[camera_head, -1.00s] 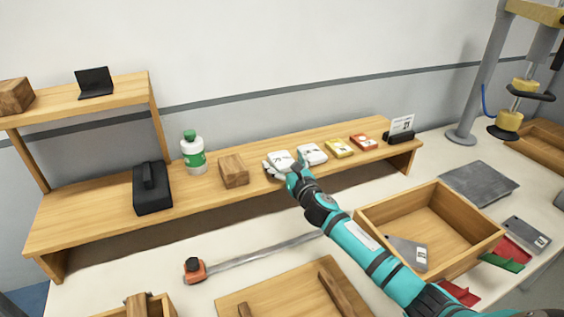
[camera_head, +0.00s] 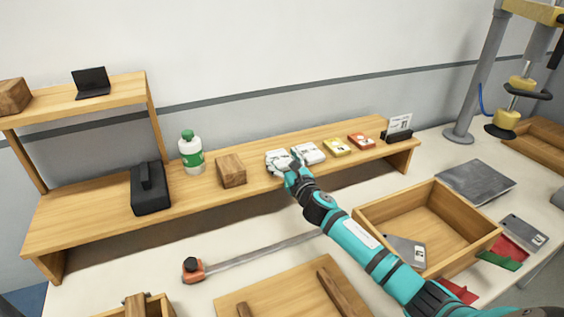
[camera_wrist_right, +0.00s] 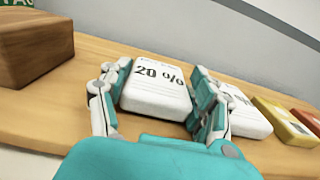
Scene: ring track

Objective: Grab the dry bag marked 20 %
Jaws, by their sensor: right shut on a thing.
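The white dry bag marked 20 % (camera_wrist_right: 158,88) lies on the wooden shelf (camera_wrist_right: 50,120), and its print reads clearly in the right wrist view. My right gripper (camera_wrist_right: 158,95) is shut on it, one finger on each side. In the head view the bag (camera_head: 277,157) is partly hidden by my right gripper (camera_head: 288,166). A second white bag (camera_head: 309,152) lies just to its right, close to the gripper's right finger; its print is partly hidden in the wrist view (camera_wrist_right: 245,112). My left gripper is not in view.
A wooden block (camera_head: 231,170) and a green-capped bottle (camera_head: 191,153) stand left of the bag. A yellow packet (camera_head: 337,147), a red packet (camera_head: 362,141) and a card holder (camera_head: 398,134) are to the right. An open wooden tray (camera_head: 470,205) sits in front.

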